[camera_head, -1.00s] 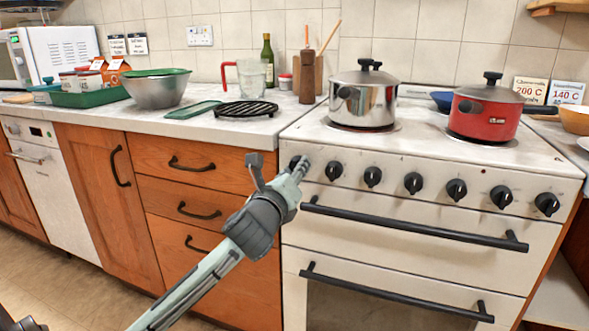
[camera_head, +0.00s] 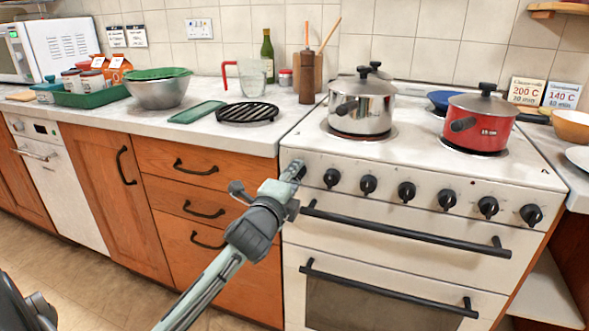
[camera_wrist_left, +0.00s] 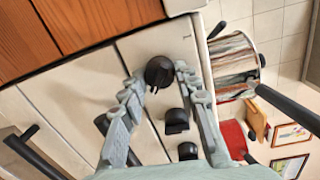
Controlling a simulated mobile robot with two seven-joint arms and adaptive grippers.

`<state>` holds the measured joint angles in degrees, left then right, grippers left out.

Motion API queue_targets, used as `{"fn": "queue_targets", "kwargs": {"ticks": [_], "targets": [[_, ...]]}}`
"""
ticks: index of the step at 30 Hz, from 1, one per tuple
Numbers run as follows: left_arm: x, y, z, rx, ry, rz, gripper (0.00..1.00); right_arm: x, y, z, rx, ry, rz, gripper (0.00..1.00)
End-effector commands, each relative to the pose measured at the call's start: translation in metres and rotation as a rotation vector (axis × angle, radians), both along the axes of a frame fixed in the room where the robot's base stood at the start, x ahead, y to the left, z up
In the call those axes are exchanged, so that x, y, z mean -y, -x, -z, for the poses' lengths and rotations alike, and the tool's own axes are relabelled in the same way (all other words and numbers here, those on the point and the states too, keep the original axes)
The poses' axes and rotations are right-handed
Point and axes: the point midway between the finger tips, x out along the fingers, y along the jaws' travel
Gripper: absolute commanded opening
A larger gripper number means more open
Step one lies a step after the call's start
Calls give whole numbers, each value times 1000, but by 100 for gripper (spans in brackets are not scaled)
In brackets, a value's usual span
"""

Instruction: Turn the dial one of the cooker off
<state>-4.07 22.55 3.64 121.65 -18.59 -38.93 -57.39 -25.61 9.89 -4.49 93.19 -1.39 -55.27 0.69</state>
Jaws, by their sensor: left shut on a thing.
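The white cooker (camera_head: 400,262) has a row of several black dials along its front panel. My left gripper (camera_head: 297,171) is at the left end of this row. Its fingers largely hide the leftmost dial in the head view. In the left wrist view that black dial (camera_wrist_left: 158,72) sits between the two fingertips of my left gripper (camera_wrist_left: 157,80), which is shut on it. The second dial (camera_head: 332,178) is just right of the gripper, with its knob clear. I do not see my right gripper.
A steel pot (camera_head: 362,108) and a red pot (camera_head: 480,128) stand on the hob. Black oven handles (camera_head: 400,230) stick out below the dials. Wooden drawers (camera_head: 185,165) are left of the cooker. A black trivet (camera_head: 247,111) lies on the worktop.

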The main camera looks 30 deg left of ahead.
Motion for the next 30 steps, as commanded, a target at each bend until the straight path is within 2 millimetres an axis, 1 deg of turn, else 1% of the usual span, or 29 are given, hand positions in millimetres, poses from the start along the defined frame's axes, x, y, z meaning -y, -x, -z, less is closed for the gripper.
{"fn": "queue_targets", "kwargs": {"ticks": [3, 9, 30], "targets": [[-1, 0, -2, 27, 107, -2, 2, 3, 8, 11, -11, 9, -12, 40], [-2, 0, -1, 73, 291, -3, 2, 5, 13, 19, -17, 14, -19, 40], [-3, 0, -1, 228, 938, -2, 2, 5, 13, 19, -17, 14, -19, 40]]}}
